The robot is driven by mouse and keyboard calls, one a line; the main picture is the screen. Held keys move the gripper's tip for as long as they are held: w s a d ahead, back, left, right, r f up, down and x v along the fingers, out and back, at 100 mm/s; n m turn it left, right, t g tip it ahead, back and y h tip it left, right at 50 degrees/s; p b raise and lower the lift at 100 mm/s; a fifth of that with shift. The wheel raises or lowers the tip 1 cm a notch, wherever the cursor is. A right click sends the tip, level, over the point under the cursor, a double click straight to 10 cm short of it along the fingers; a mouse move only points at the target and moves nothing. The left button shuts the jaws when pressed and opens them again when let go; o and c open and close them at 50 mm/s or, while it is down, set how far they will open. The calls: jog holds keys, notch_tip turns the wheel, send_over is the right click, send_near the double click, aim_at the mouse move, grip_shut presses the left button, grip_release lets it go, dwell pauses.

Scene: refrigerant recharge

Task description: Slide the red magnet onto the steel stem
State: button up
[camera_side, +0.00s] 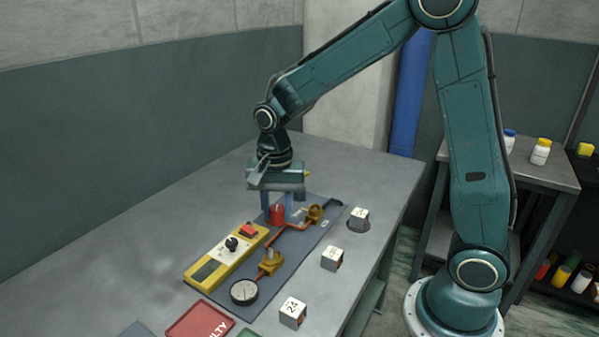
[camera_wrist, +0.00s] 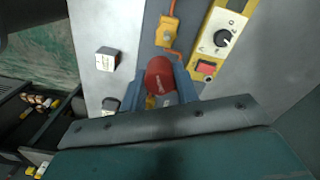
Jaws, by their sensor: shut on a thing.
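The red magnet (camera_side: 277,214) is a short red cylinder, held upright between the blue fingers of my gripper (camera_side: 276,208) low over the grey-blue board. It also shows in the wrist view (camera_wrist: 159,74), with a blue finger of my gripper (camera_wrist: 160,88) on each side. The gripper is shut on it. The steel stem cannot be made out clearly; the magnet and fingers cover that part of the board. I cannot tell whether the magnet is around the stem or above it.
The board (camera_side: 222,290) carries copper piping with brass fittings (camera_side: 270,263), a round gauge (camera_side: 244,291) and a yellow device (camera_side: 227,255) left of the gripper. Several numbered white blocks (camera_side: 332,258) stand along the right. A red tray (camera_side: 199,325) lies in front. The table's left side is clear.

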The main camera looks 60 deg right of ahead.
aim_at(270, 249)
jog(key=shift+w+a+f+n, duration=0.15)
jog(key=shift+w+a+f, duration=0.1)
jog(key=shift+a, duration=0.35)
jog(key=shift+w+a+f+n, duration=0.15)
jog(key=shift+a+f, duration=0.1)
jog(key=shift+a, duration=0.35)
jog(key=shift+f, duration=0.15)
jog(key=shift+f, duration=2.05)
jog(key=shift+f, duration=1.85)
jog(key=o, duration=1.3)
jog(key=shift+o, duration=0.2)
jog(key=shift+r, duration=3.5)
